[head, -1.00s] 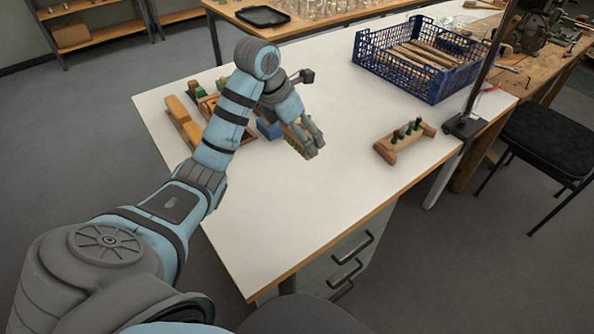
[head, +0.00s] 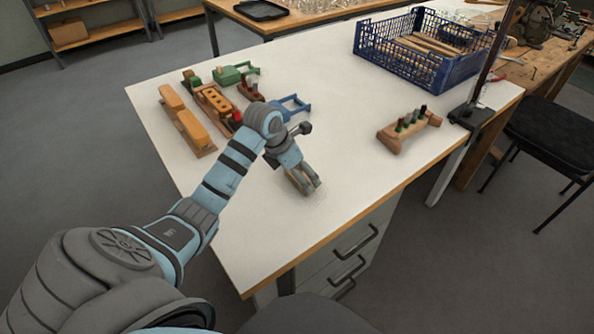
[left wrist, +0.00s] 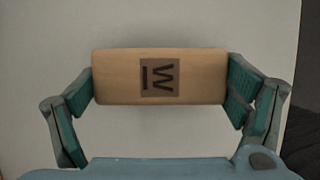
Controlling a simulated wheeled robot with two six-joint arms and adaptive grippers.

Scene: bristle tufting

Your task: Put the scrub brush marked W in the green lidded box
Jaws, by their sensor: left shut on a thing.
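My left gripper (head: 308,189) is above or at the bare middle front of the white table, fingers pointing down. In the left wrist view the left gripper (left wrist: 160,88) is shut on the ends of the scrub brush (left wrist: 112,77), a pale wooden block with a dark, underlined W on its face, turned sideways. Its bristles are hidden there. In the head view the fingers mostly hide the brush. A green box-like thing with a handle-like frame (head: 230,75) stands at the table's back left; I cannot tell its lid's state. My right gripper is not in view.
A similar blue thing (head: 290,107) stands just behind my left gripper. Wooden blocks (head: 193,128) and a wooden tray (head: 215,103) lie at left. The front table is clear.

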